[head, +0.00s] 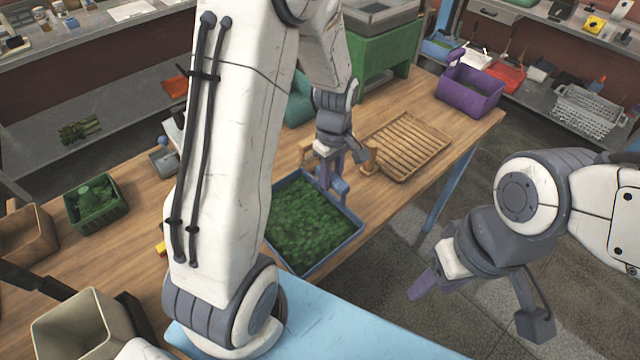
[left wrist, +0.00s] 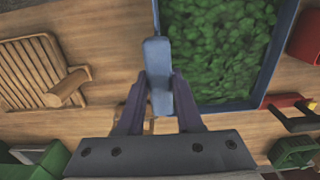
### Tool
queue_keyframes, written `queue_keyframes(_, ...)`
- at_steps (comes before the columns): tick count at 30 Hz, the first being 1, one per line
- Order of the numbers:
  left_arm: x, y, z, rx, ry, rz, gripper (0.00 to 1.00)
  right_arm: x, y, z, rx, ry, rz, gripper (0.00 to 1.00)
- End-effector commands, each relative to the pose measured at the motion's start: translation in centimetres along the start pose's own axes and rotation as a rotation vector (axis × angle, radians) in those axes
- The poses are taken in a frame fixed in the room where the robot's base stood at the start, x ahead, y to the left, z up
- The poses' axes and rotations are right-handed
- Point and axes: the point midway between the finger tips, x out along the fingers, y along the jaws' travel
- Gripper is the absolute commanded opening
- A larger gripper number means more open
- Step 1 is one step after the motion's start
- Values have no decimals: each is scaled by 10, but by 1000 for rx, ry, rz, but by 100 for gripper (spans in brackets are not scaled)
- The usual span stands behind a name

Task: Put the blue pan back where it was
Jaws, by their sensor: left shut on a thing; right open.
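The blue pan (head: 342,245) is a shallow rectangular tray filled with green granular stuff, at the front middle of the wooden table. It also shows in the left wrist view (left wrist: 275,52), to the right of the fingers. My left gripper (head: 332,178) is shut on the pan's blue handle (left wrist: 158,70), which stands between its two purple fingers. The pan looks level; I cannot tell if it rests on the table or is just above it. My right gripper (head: 475,308) is open and empty over the floor, right of the table.
A slatted wooden tray (head: 408,143) lies right of the pan, with a small wooden piece (head: 369,160) near it. A purple bin (head: 470,92) stands at the far right corner. A green crate (head: 95,207) and a beige bin (head: 75,335) are on the left.

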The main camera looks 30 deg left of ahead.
Motion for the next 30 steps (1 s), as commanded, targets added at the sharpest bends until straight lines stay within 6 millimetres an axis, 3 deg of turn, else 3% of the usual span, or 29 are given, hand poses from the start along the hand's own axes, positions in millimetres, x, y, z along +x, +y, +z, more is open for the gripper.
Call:
queue_keyframes(3, 9, -4, -18, -4, -1, -2, 0, -8, -1, 0, 0, 0, 0, 50)
queue_keyframes(7, 16, -5, -27, -1, 0, 0, 0, -9, -1, 0, 0, 0, 0, 50)
queue_keyframes(18, 55, -6, -27, 0, -1, -1, 0, -22, -2, -1, -2, 0, 0, 50)
queue_keyframes(30, 62, -5, -27, 0, 1, 1, 0, -18, -1, -1, -2, 0, 0, 50)
